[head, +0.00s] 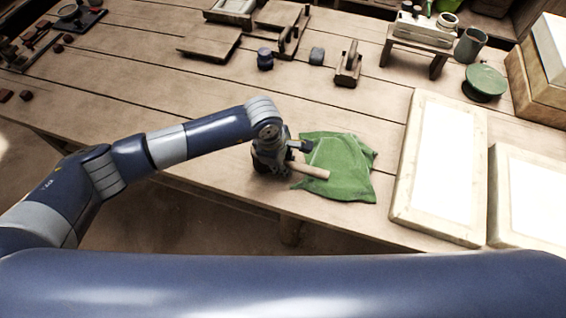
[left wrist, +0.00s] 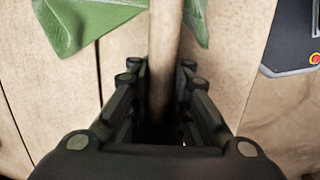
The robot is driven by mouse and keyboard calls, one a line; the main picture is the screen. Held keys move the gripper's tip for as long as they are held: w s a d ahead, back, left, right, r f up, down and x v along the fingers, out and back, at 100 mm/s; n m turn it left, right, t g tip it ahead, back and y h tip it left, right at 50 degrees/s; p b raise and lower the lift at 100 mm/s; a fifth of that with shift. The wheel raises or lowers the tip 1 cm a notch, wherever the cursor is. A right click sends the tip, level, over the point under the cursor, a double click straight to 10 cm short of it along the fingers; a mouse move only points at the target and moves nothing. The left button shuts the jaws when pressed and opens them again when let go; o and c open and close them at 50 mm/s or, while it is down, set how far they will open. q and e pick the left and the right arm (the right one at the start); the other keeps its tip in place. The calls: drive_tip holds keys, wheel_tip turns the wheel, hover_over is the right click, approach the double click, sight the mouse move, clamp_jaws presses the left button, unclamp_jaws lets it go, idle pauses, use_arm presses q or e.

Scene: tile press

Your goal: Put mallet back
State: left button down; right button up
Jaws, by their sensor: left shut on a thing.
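My left gripper (head: 272,160) is shut on the mallet (head: 312,171) near the table's front edge. In the left wrist view a pale wooden handle of the mallet (left wrist: 164,50) runs between the two fingers of the left gripper (left wrist: 158,82). In the head view the wooden bar sticks out to the right of the gripper, over the left part of a crumpled green cloth (head: 345,165). The mallet's head cannot be made out. I cannot tell whether the mallet touches the cloth or the table. My right gripper is in neither view.
The wooden table (head: 240,90) is clear to the left of and behind the cloth. Two pale framed slabs (head: 440,165) lie to the right. Further back stand a small wooden tool (head: 348,68), a dark jar (head: 265,59), a green round lid (head: 485,80) and a small bench (head: 420,45).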

use_arm(q)
drive_tip(key=shift+f, duration=0.25)
drive_tip(key=c, duration=2)
unclamp_jaws()
drive_tip(key=shift+s+a+f+b, duration=0.1)
drive_tip(key=shift+s+b, duration=0.05)
drive_tip(key=shift+b, duration=0.15)
drive_tip(key=shift+c, duration=0.2)
drive_tip(key=o, duration=0.6)
drive_tip(key=shift+c, duration=0.2)
drive_tip(key=shift+r+p, duration=0.45)
drive_tip(key=shift+p, duration=0.05)
drive_tip(key=shift+r+p, duration=0.35)
drive_tip(key=shift+p, duration=0.1)
wheel_tip(320, 180, up, 11)
drive_tip(key=s+a+b, duration=0.1)
drive_tip(key=a, duration=0.1)
drive_tip(key=shift+r+b, duration=0.2)
drive_tip(key=shift+b, duration=0.2)
